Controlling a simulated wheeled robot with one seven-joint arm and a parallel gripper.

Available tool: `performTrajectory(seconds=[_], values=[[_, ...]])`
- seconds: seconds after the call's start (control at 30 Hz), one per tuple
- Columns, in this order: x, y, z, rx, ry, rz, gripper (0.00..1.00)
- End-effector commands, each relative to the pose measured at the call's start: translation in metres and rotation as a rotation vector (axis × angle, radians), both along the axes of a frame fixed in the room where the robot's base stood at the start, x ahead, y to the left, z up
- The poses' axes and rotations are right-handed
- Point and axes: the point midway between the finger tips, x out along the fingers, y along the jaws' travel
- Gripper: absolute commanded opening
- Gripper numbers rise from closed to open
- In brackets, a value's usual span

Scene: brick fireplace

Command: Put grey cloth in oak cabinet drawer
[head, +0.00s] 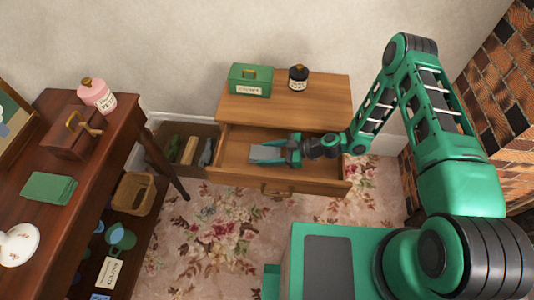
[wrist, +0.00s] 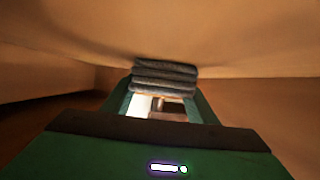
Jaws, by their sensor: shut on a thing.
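The oak cabinet (head: 310,112) stands against the back wall with its drawer (head: 228,162) pulled open. My gripper (head: 284,152) reaches into the open drawer from the right and is shut on the folded grey cloth (head: 266,153). In the wrist view the grey cloth (wrist: 164,77) shows as a stack of folds between the fingertips, with wooden drawer surfaces (wrist: 60,45) around it. I cannot tell whether the cloth touches the drawer floor.
A green box (head: 249,80) and a dark bottle (head: 298,78) stand on the cabinet top. A crate (head: 160,157) with several items is left of the drawer. The brick fireplace (head: 500,75) is at right.

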Motion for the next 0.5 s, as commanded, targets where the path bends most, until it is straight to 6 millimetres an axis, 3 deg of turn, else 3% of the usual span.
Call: performTrajectory(seconds=[0.1, 0.13, 0.2, 0.5], values=[[0.0000, 0.0000, -0.0002, 0.000, 0.000, 0.000, 0.31], [0.0000, 0.0000, -0.0005, 0.000, 0.000, 0.000, 0.55], [0.0000, 0.0001, -0.0004, 0.000, 0.000, 0.000, 0.71], [0.0002, 0.0000, 0.0005, 0.000, 0.000, -0.001, 0.71]])
